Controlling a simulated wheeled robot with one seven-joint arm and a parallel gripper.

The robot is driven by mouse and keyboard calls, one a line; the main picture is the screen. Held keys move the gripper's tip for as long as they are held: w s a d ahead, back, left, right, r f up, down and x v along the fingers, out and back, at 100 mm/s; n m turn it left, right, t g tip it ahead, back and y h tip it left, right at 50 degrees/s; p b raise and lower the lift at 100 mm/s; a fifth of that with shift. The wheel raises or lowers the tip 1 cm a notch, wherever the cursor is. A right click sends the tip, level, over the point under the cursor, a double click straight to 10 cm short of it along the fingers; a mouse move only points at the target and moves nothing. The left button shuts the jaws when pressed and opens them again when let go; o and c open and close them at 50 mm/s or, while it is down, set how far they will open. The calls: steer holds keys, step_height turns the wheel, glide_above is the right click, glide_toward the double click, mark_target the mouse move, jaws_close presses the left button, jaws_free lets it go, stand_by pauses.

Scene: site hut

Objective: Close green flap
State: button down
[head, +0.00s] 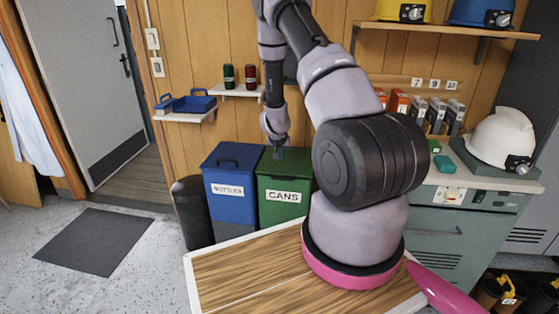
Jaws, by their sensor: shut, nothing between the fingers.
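The green bin (283,203) with a white CANS label stands against the wood wall in the head view, beside the blue bin. Its green flap (290,163) is at the top and looks about level; its exact angle is hard to tell, as my arm hides part of its right side. My gripper (279,151) is shut and empty, pointing down at the back of the green flap. I cannot tell whether it touches the flap.
The blue bin (233,190) stands left of the green one, and a black cylindrical bin (192,211) further left. A small shelf (238,91) with two cans hangs above. A grey cabinet (458,225) stands at right. A dark mat (95,241) lies on open floor.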

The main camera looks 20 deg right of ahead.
steer(key=x, duration=0.7)
steer(key=shift+w+f, duration=0.1)
steer(key=shift+f, duration=0.2)
steer(key=shift+s+a+f, duration=0.1)
steer(key=shift+s+f, duration=0.05)
steer(key=shift+f, duration=0.9)
steer(key=shift+s+a+f, duration=0.1)
steer(key=shift+f, duration=0.95)
